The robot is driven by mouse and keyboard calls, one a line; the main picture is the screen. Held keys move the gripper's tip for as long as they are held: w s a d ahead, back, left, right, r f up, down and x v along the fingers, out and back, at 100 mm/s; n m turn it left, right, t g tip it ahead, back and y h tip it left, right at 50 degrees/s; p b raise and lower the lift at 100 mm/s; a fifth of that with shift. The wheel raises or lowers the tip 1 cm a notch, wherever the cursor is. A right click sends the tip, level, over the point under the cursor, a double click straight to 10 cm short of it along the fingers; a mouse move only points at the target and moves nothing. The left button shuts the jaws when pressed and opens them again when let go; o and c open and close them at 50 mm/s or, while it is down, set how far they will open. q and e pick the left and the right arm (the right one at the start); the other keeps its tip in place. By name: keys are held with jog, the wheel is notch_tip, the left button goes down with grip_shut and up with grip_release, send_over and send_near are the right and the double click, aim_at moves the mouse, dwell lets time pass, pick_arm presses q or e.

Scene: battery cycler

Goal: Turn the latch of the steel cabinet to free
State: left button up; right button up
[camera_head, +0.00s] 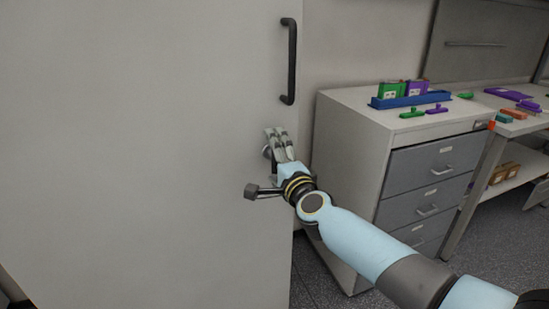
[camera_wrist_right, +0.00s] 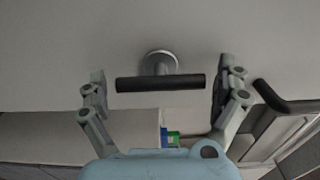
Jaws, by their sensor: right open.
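The steel cabinet (camera_head: 130,150) fills the left of the head view with its pale grey door. Its latch shows in the right wrist view as a dark bar handle (camera_wrist_right: 160,83) on a round silver base. The bar lies across the picture between the two fingers of my right gripper (camera_wrist_right: 160,92), with a gap at each end. My right gripper (camera_head: 278,145) is open at the door, below the door's pull handle, and mostly hides the latch in the head view. My left gripper is not in view.
A black vertical pull handle (camera_head: 289,62) is fixed on the door above my right gripper. A grey drawer unit (camera_head: 350,117) stands to the right, with a blue rack (camera_head: 410,100) and coloured pieces on top. A workbench (camera_head: 515,125) is farther right.

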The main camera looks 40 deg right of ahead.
jog(key=v, duration=1.2)
jog(key=shift+f, duration=0.1)
